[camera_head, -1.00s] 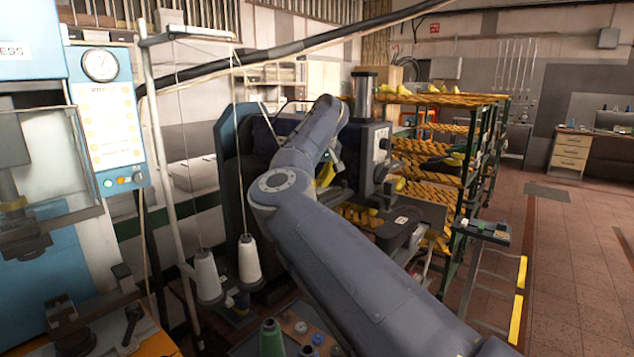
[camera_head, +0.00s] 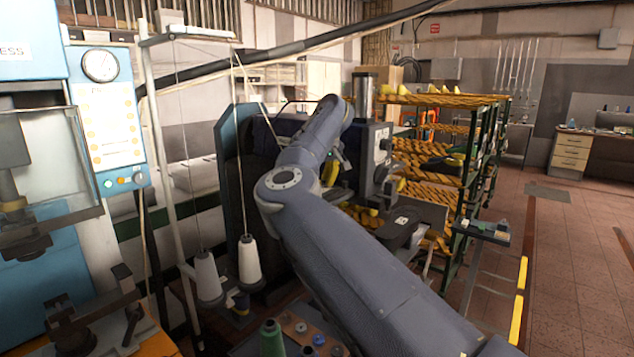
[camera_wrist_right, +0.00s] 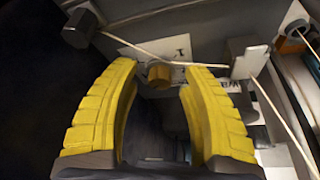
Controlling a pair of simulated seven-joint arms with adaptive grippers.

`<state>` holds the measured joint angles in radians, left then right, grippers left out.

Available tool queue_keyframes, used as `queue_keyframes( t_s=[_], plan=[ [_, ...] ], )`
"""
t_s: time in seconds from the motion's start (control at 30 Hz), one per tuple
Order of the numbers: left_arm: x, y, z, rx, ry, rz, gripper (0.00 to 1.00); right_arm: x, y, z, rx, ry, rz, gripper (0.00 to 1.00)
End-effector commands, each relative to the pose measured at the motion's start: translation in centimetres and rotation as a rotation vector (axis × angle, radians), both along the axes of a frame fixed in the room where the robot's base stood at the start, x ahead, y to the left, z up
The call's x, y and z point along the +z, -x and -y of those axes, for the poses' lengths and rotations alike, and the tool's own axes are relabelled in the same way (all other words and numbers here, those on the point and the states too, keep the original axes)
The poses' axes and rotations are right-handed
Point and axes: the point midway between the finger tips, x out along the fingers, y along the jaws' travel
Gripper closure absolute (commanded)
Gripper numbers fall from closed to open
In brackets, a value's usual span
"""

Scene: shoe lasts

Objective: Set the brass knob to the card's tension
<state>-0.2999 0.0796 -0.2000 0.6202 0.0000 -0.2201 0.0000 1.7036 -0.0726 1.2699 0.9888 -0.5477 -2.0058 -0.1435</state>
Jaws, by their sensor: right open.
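The brass knob (camera_wrist_right: 159,75) shows in the right wrist view as a short round piece on the grey machine. My right gripper (camera_wrist_right: 157,68) has its two yellow fingers spread apart, with the knob between their tips in the picture; contact cannot be made out. A white plate (camera_wrist_right: 168,48) with a dark mark lies behind the knob; I cannot tell if it is the tension card. In the head view my right gripper (camera_head: 331,172) shows only as a bit of yellow behind my right arm. The knob is hidden there. My left gripper is not in view.
A pale thread (camera_wrist_right: 135,47) runs past the knob between a dark post (camera_wrist_right: 80,28) and a metal block (camera_wrist_right: 247,58). A blue press (camera_head: 40,290) stands at left, shelves of yellow lasts (camera_head: 440,148) behind right.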

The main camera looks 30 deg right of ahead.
Motion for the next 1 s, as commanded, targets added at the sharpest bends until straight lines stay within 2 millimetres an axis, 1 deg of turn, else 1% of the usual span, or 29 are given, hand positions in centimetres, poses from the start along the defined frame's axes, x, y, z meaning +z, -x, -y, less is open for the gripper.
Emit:
queue_keyframes(
  t_s=[0.13, 0.23, 0.7, 0.9, 1.0],
  plan=[
    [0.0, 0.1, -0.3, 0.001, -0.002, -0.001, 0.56, 0.3, 0.1, 0.0, 0.000, 0.000, 0.000, 0.55],
    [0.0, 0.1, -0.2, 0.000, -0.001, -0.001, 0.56, 1.1, 0.4, 0.0, 0.000, 0.000, 0.000, 0.55],
    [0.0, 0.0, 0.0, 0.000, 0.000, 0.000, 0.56, 8.3, 3.4, -0.2, 0.000, -0.001, 0.003, 0.55],
    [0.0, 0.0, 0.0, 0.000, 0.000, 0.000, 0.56, 10.2, 4.2, -0.2, 0.000, 0.000, 0.001, 0.55],
    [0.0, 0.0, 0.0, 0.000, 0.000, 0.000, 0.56, 10.7, 4.4, -0.3, 0.000, 0.000, 0.000, 0.55]
  ],
)
